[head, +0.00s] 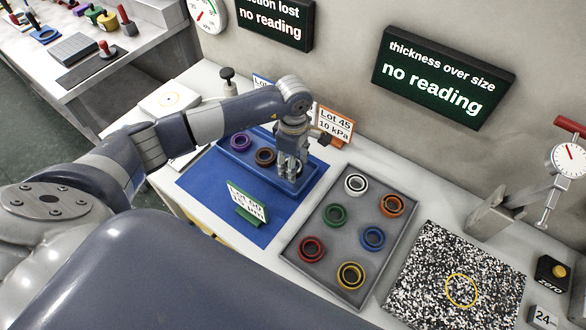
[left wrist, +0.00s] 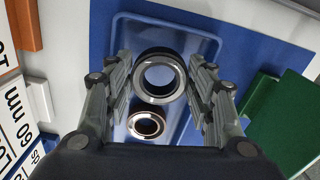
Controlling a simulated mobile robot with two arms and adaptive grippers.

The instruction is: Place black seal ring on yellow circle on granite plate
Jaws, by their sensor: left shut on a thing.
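My left gripper (head: 290,176) points down at the right end of the blue tray. In the left wrist view the black seal ring (left wrist: 159,77), dark-sided with a shiny metal face, sits between the fingers of my left gripper (left wrist: 160,88), which are shut on it. It looks larger than the brown ring there; I cannot tell whether it is clear of the tray. In the head view the fingers mostly hide it. The speckled granite plate (head: 430,262) lies at the lower right, with the yellow circle (head: 461,290) bare on it. My right gripper is not in view.
The blue tray (head: 231,176) also holds a purple ring (head: 240,142) and a brown ring (head: 265,156). A green-backed sign (head: 246,205) stands in front. A grey tray (head: 324,277) with several coloured rings lies between blue tray and granite. A dial gauge stand (head: 498,205) stands behind the plate.

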